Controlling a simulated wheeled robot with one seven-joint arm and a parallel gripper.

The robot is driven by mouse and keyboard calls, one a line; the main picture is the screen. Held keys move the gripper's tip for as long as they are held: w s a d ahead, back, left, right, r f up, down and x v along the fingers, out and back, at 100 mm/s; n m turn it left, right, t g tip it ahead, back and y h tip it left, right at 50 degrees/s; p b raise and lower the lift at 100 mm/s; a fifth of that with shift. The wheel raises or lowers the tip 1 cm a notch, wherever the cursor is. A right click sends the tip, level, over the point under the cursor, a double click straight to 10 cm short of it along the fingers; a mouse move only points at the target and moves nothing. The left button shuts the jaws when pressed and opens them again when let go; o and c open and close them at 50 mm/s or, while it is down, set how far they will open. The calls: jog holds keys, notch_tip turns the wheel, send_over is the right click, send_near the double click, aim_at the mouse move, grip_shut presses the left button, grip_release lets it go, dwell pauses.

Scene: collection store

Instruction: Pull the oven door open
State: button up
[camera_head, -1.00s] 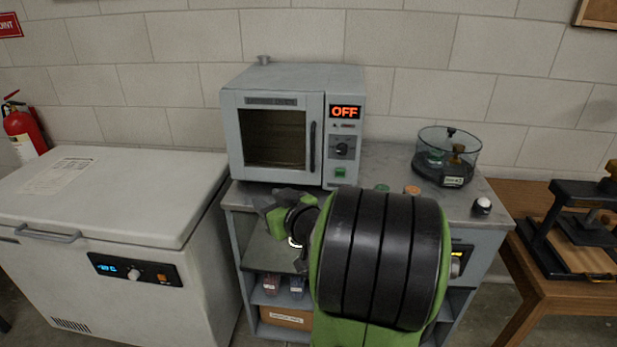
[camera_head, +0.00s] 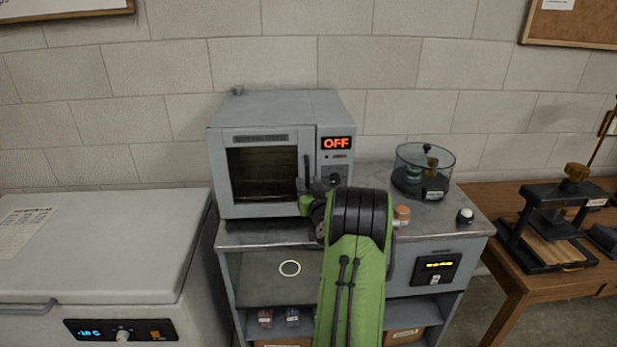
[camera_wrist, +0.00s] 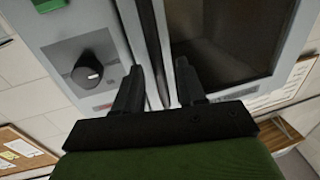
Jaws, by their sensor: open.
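The grey oven (camera_head: 265,110) stands on the grey cabinet's top, and its display reads OFF. Its door (camera_head: 217,170), with a dark window, is shut. The upper part of the dark vertical handle (camera_head: 307,163) shows at the door's right edge. My gripper (camera_head: 308,190) is at the handle's lower part and hides it. In the wrist view my gripper (camera_wrist: 158,75) is open. Its fingers point at the oven front, one on the door side and one on the panel side. A dark upright strip runs between them; contact cannot be told. The knob (camera_wrist: 92,75) is close beside one finger.
A white chest freezer (camera_head: 110,240) is at left. A wooden table (camera_head: 500,200) with a press is at right.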

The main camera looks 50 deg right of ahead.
jog(key=shift+w+d, duration=0.2)
jog(key=shift+c, duration=0.4)
grip_shut()
